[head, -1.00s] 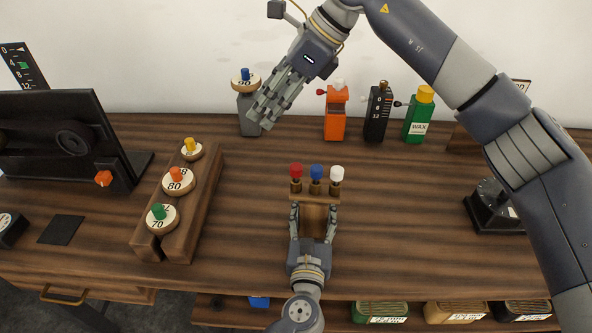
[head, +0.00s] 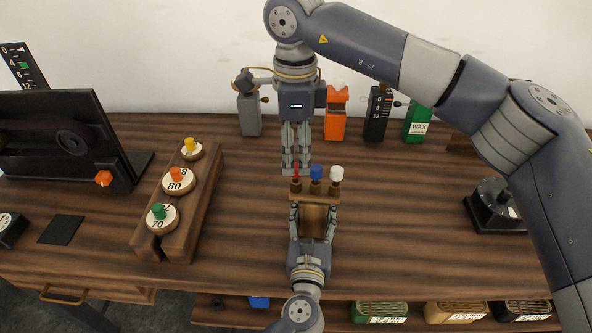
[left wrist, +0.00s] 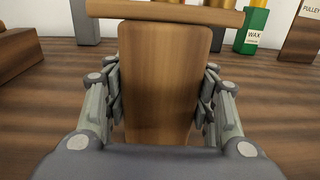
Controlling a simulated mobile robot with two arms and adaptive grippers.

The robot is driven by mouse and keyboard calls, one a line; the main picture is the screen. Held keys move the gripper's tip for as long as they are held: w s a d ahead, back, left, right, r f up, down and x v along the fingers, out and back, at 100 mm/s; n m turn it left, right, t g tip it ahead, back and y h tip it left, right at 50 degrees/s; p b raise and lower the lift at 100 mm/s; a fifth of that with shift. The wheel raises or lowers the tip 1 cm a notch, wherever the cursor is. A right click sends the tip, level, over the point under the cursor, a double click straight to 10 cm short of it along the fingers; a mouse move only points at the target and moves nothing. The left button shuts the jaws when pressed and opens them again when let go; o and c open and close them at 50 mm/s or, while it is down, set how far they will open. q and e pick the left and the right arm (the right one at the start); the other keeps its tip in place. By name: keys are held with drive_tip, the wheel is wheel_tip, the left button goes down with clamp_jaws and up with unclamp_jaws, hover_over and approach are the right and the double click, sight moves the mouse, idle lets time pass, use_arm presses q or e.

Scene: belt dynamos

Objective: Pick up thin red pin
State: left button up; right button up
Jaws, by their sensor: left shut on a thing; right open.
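A wooden pin holder (head: 318,222) carries a row of three pins. The red pin (head: 297,170) is at the left, the blue pin (head: 316,172) in the middle and the white pin (head: 336,174) at the right. My left gripper (head: 313,212) is shut on the holder's wooden block, which fills the space between the fingers in the left wrist view (left wrist: 165,85). My right gripper (head: 297,172) points down at the red pin, open, its fingertips around or just behind the red head and partly hiding it. I cannot tell whether they touch.
A wooden rack (head: 195,220) with numbered discs and coloured knobs stands at left, beside a black panel (head: 60,135). An orange device (head: 336,118), a black scale device (head: 377,115) and a green wax container (head: 417,122) stand at the back.

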sight(296, 166)
drive_tip(key=f, duration=0.5)
drive_tip(key=shift+w+f, duration=0.1)
drive_tip(key=shift+w, duration=0.3)
drive_tip(key=c, duration=1.1)
